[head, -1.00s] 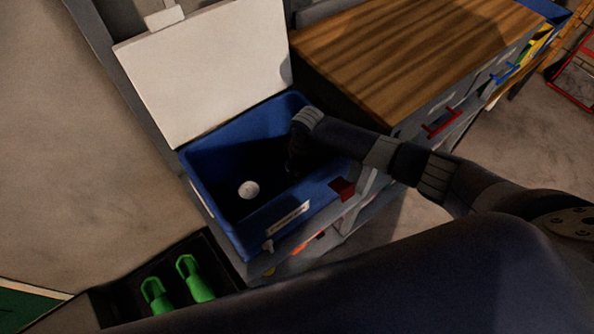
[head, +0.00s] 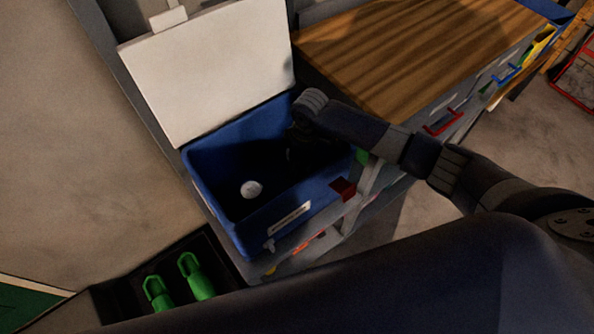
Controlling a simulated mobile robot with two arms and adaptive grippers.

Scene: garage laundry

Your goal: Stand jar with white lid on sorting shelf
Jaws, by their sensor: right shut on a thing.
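A white round top (head: 251,189), which looks like the jar's white lid, shows low inside the open blue bin (head: 228,239). The jar's body is lost in the dark. My right gripper (head: 297,155) points down at the right part of the bin, apart from the white lid. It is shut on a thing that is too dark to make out. My left gripper is out of view. I cannot tell which surface is the sorting shelf.
A white lid panel (head: 210,70) stands raised behind the bin. A wooden worktop (head: 410,50) lies to the right, with drawers and a red handle (head: 442,123) below. Green bottle-like things (head: 197,277) stand in a dark tray at lower left. A small green patch (head: 362,156) shows beside my arm.

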